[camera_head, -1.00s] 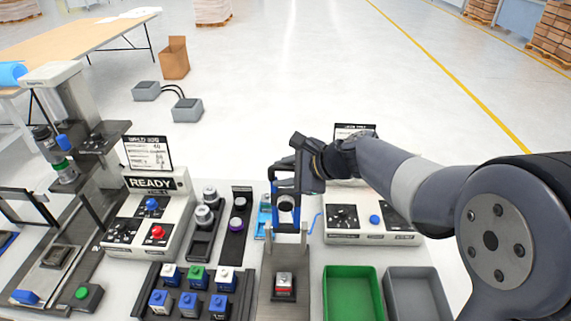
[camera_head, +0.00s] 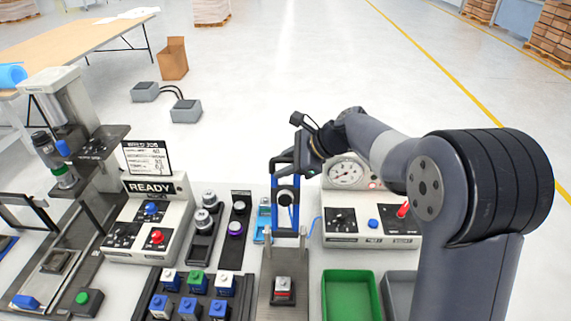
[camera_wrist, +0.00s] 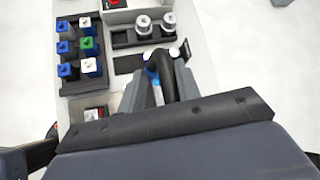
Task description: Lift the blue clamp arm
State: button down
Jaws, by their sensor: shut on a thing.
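The blue clamp arm (camera_head: 275,210) is an open frame standing roughly upright at the back of a dark fixture plate (camera_head: 285,258) in the head view. My gripper (camera_head: 287,164) is at its top end and is shut on it. In the wrist view, the jaws (camera_wrist: 163,75) are close together, with a little blue of the clamp arm (camera_wrist: 151,74) showing between them; the rest is hidden. A small block with a grey top and red base (camera_head: 283,288) sits on the front of the plate, clear of the raised arm.
A gauge panel (camera_head: 345,225) with a red lever stands right of the fixture. A green bin (camera_head: 349,312) and a grey bin (camera_head: 397,300) are at front right. A dark rack (camera_head: 163,283) of several small blocks and a READY panel (camera_head: 165,235) are left.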

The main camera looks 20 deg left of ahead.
jog(key=shift+s+f, duration=0.25)
jog(key=shift+f, duration=0.25)
jog(key=c, duration=1.4)
grip_release()
jog(key=shift+a, duration=0.1)
jog(key=shift+w+a, duration=0.1)
jog(key=shift+a, duration=0.05)
jog(key=shift+d+r, duration=0.3)
jog(key=shift+r, duration=0.15)
jog(key=b+v, duration=0.1)
jog(key=v, duration=0.4)
jog(key=b+v, duration=0.1)
jog(key=v, duration=0.4)
jog(key=shift+w, duration=0.1)
jog(key=shift+f, duration=0.1)
